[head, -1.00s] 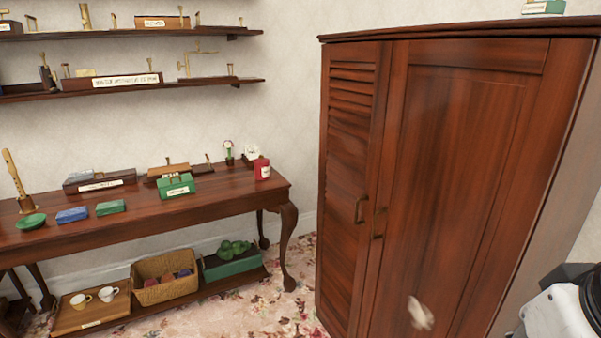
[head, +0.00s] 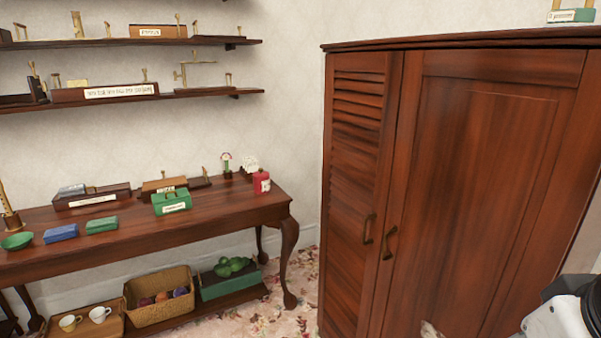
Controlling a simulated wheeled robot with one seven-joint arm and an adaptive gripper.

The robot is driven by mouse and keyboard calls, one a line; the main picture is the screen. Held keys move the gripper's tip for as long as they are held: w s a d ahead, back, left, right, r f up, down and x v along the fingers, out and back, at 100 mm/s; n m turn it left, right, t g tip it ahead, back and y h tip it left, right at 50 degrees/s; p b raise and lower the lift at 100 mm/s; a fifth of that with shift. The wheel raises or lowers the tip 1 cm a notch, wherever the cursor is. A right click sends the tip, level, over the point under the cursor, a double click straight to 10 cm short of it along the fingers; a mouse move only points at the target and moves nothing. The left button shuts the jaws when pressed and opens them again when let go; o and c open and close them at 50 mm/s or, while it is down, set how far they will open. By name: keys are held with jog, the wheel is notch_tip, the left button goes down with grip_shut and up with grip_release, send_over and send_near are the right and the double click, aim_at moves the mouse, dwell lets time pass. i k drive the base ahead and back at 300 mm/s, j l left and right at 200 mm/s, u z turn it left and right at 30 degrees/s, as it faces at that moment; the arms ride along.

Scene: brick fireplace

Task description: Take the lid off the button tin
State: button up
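I cannot tell for sure which thing is the button tin, as the labels are too small to read. A green box (head: 171,202) with a white label and a handle on top stands near the front edge of the wooden table (head: 225,212). A small red container (head: 261,182) with a pale label stands at the table's right end. Two smaller boxes, one blue (head: 61,233) and one green (head: 102,224), lie further left on the table. My gripper is not in view; only a white and black part of my own arm shows at the lower right.
A tall wooden cabinet (head: 470,180) with closed doors fills the right side. A basket (head: 160,309), a tray with cups (head: 99,314) and a dark green crate (head: 232,284) sit on the table's lower shelf. Flowered floor (head: 300,315) shows between table and cabinet.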

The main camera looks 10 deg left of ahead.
aim_at(261, 174)
jog(key=i+j, duration=0.45)
jog(key=i+j+z, duration=0.15)
jog(key=i+j, duration=0.8)
jog(key=i+j+z, duration=0.1)
jog(key=i+j, duration=0.35)
jog(key=j, duration=0.2)
jog(key=i+j, duration=0.4)
jog(key=j, duration=0.15)
jog(key=i+j+z, duration=0.15)
jog(key=i+j, duration=0.3)
jog(key=j, duration=0.1)
